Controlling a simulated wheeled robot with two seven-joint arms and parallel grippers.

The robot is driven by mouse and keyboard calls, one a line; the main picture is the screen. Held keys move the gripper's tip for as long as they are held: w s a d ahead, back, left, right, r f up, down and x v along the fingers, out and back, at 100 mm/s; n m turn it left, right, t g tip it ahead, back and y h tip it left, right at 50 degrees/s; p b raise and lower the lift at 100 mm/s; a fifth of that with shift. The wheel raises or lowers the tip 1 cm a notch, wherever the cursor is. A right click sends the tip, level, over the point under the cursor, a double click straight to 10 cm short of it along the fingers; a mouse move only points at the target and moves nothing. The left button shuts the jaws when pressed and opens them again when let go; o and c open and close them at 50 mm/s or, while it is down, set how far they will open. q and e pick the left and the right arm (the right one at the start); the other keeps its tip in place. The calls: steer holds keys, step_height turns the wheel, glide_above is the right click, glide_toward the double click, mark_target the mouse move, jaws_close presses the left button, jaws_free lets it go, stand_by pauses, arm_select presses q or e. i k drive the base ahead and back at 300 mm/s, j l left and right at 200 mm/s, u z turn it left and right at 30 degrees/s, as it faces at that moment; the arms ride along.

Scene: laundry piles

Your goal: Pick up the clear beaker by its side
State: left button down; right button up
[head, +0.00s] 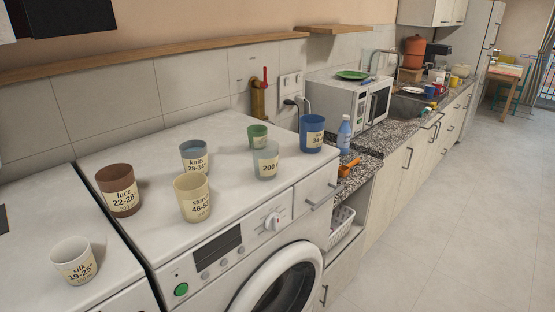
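The clear beaker (265,161) appears to be the pale, see-through cup with a "200" label. It stands upright on the white washing machine top (230,133), near the front right. A small green cup (257,136) stands close behind it, and a blue cup (312,134) stands to its right. Neither of my grippers shows in the head view, so their state cannot be seen.
A cream cup (192,198), a grey-blue cup (194,157) and a brown cup (118,190) stand to the left. A white cup (75,260) is on the neighbouring machine. A blue-labelled bottle (344,133) stands right, by the microwave (345,98).

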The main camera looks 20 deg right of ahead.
mark_target(265, 161)
steer(key=i+z, duration=0.2)
steer(key=z, duration=0.15)
steer(key=i+z, duration=0.25)
steer(key=z, duration=0.15)
